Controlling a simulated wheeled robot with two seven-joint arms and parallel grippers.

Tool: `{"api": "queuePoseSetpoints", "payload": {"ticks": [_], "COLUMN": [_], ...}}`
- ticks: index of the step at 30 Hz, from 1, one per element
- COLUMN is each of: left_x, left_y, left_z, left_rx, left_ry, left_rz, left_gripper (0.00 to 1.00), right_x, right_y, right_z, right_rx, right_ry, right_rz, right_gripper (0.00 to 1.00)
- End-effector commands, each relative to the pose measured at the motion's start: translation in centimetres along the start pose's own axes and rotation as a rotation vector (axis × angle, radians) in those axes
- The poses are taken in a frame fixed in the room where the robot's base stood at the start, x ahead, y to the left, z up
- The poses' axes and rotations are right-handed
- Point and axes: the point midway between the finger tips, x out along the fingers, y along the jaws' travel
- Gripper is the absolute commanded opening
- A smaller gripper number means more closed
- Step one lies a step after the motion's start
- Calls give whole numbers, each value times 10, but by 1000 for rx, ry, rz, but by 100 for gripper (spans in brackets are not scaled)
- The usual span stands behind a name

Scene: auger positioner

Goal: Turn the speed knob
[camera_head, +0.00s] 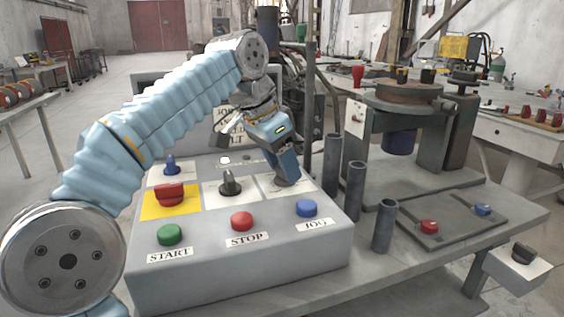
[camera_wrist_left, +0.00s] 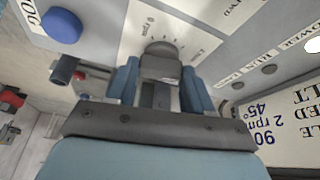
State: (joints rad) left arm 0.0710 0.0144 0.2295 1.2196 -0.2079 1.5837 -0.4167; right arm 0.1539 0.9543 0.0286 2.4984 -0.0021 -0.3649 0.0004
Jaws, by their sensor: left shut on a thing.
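The speed knob (camera_wrist_left: 160,62) is a dark grey knob on a white dial plate marked "rpm" in the left wrist view. In the head view its base (camera_head: 282,182) shows at the back right of the grey control box (camera_head: 240,275), mostly hidden by my gripper. My left gripper (camera_wrist_left: 162,82) has a blue finger on each side of the knob and is shut on it. In the head view my left gripper (camera_head: 284,172) reaches down onto the knob from above. My right gripper is not in view.
The box also bears green START (camera_head: 170,235), red STOP (camera_head: 242,221) and blue JOG (camera_head: 306,208) buttons, a red button (camera_head: 169,195) on yellow, and a black selector (camera_head: 230,183) left of my gripper. Upright grey tubes (camera_head: 355,190) stand close on the right.

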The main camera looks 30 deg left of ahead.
Motion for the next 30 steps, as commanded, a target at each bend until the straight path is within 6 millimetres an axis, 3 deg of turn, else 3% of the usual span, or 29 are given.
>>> {"api": "queuePoseSetpoints", "payload": {"ticks": [5,12,21,22,26,30], "left_x": [-2,-2,0,0,0,0], "left_y": [0,2,2,2,2,1], "left_z": [-1,-1,-1,-1,-1,0], "left_rx": [-30,-206,-224,-224,-223,-223], "left_ry": [0,0,2,2,2,1], "left_rz": [-14,-86,-93,-93,-93,-93], "left_gripper": [21,21,21,54,74,77], "right_x": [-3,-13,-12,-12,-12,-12], "right_y": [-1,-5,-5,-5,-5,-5], "right_z": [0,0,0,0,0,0], "right_rx": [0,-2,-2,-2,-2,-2], "right_ry": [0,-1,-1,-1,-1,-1], "right_rz": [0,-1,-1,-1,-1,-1], "right_gripper": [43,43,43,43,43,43]}}
